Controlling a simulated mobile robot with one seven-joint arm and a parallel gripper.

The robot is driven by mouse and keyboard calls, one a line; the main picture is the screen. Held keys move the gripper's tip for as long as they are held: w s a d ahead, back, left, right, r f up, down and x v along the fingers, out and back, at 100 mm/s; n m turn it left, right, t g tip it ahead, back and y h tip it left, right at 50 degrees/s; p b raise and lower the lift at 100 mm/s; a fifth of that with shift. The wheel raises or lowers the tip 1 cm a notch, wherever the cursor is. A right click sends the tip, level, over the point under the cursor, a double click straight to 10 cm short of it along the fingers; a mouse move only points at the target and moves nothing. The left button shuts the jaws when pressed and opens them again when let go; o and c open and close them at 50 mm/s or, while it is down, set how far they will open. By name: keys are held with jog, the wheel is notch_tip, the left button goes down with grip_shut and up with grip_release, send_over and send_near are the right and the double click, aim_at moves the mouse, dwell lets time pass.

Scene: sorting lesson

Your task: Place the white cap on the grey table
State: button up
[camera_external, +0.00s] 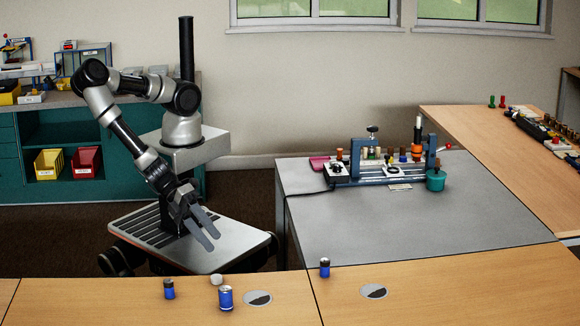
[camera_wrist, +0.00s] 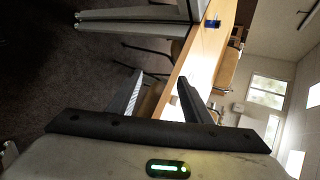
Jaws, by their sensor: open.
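A small white cap (camera_external: 216,279) sits on the front wooden table (camera_external: 60,300), just behind a blue cylinder (camera_external: 225,299) in the external view. The grey table (camera_external: 400,225) is to the right, behind the wooden table, with a wide bare top. My gripper (camera_external: 213,242) is open and empty, in the air above my base and behind the white cap, clearly apart from it. In the wrist view my gripper (camera_wrist: 161,80) shows two spread fingers with nothing between them. I cannot make out the white cap in that view.
Blue cylinders with dark tops stand on the wooden table at left (camera_external: 169,289) and right (camera_external: 325,267). A blue sorting station (camera_external: 385,170) occupies the grey table's back. The grey table's front and middle are clear.

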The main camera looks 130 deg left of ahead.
jog(key=s+d+r+m+t+h+b, duration=0.1)
jog(key=s+m+h, duration=0.1)
jog(key=m, duration=0.8)
jog(key=m+t+h+b, duration=0.1)
jog(key=m+h+b, duration=0.2)
jog(key=m+b, duration=0.55)
send_near(216, 276)
jog(key=w+m+p, duration=0.2)
jog(key=m+p, duration=0.1)
jog(key=shift+n, duration=0.35)
jog(key=x, duration=0.2)
jog(key=b+x, duration=0.1)
jog(key=x, duration=0.1)
jog(key=b+x, duration=0.1)
jog(key=shift+w+d+f, duration=0.1)
jog(key=shift+d+f, duration=0.3)
jog(key=shift+d, duration=0.1)
grip_shut()
